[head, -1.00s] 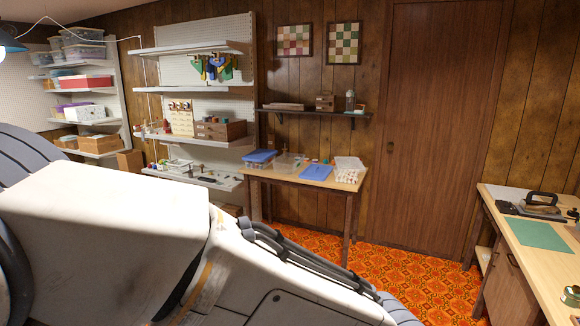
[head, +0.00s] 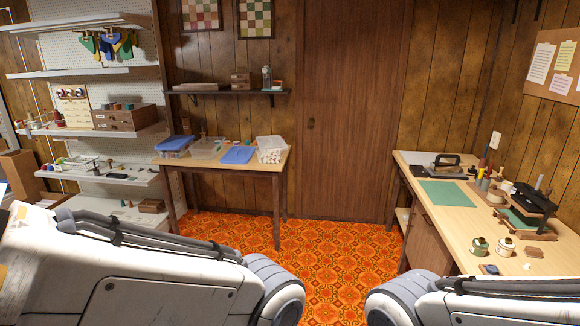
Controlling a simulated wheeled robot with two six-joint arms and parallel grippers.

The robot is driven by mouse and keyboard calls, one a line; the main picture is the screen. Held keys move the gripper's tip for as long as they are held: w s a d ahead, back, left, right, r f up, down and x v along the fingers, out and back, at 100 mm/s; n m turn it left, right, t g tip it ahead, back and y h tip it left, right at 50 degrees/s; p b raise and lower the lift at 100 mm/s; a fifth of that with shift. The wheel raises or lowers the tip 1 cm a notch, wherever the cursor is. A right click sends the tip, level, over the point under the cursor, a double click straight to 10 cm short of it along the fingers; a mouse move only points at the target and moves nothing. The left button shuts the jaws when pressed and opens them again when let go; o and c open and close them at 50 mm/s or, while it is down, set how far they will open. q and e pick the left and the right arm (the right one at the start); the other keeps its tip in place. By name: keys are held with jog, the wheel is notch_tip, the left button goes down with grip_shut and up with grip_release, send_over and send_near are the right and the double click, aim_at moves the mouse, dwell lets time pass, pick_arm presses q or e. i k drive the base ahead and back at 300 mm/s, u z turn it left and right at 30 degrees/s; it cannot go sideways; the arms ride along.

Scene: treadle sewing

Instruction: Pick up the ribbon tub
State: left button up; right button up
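Plastic tubs stand on a small wooden table (head: 228,169) in the middle distance. One is a tub with a blue lid (head: 175,146) at the table's left end. Beside it is a clear open tub (head: 206,148). A flat blue lid (head: 238,154) lies to the right of that. A clear container with pale rolls (head: 271,150) is at the right end. I cannot tell which of these is the ribbon tub, as their contents are too small to read. My arms cross the bottom of the head view, and neither gripper shows.
A workbench (head: 487,226) on the right carries a green mat (head: 447,194), an iron (head: 444,166), small jars and a black press (head: 528,208). Shelving (head: 110,178) stands at left. Patterned floor (head: 330,255) is open before the small table and door.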

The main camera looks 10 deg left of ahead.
aim_at(208, 147)
jog(key=u, duration=0.9)
jog(key=i, duration=2.05)
jog(key=u, duration=0.6)
jog(key=i, duration=2.55)
jog(key=z, duration=0.95)
jog(key=i, duration=1.2)
jog(key=z, duration=0.5)
